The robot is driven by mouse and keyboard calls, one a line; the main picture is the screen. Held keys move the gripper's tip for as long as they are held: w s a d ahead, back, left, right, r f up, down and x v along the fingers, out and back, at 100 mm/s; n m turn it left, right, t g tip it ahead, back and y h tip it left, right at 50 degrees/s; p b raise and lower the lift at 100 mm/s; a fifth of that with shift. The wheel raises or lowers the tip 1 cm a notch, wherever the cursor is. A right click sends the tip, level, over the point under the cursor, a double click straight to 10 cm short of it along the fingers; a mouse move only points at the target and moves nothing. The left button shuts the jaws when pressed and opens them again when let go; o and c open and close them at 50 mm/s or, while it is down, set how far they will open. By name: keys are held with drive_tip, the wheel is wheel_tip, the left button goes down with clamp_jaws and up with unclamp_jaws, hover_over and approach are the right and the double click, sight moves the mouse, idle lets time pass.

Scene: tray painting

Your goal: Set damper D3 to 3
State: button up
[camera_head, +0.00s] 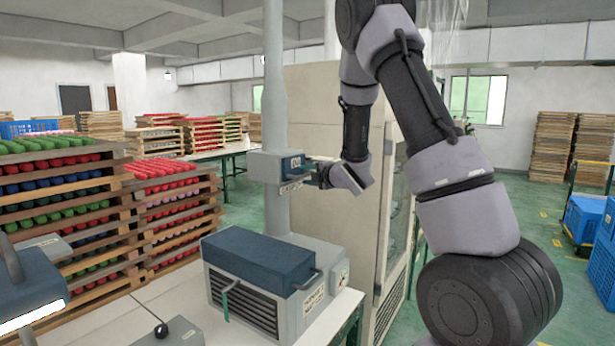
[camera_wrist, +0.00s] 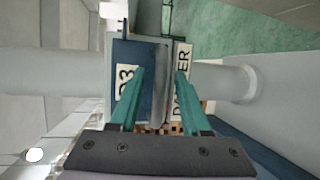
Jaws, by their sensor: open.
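Damper D3 is a grey box (camera_head: 264,166) with a dark blue part (camera_head: 292,162) on the vertical grey duct (camera_head: 276,90). In the wrist view the blue part (camera_wrist: 146,52) carries a white "D3" label (camera_wrist: 125,84), and a "DAMPER" label (camera_wrist: 183,62) sits to its right. My gripper (camera_head: 311,172) is at the damper's right side in the head view. In the wrist view its teal fingers (camera_wrist: 160,73) are apart, in front of the blue part and its grey edge. I cannot tell whether they touch it. No scale or setting is readable.
A grey machine with a blue top (camera_head: 258,255) stands on the white table (camera_head: 160,300) below the damper. A beige cabinet (camera_head: 325,110) is close behind my forearm. Stacked trays of coloured pieces (camera_head: 60,185) stand left. Blue crates (camera_head: 583,218) stand at the right.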

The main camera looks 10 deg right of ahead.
clamp_jaws()
idle(1.4)
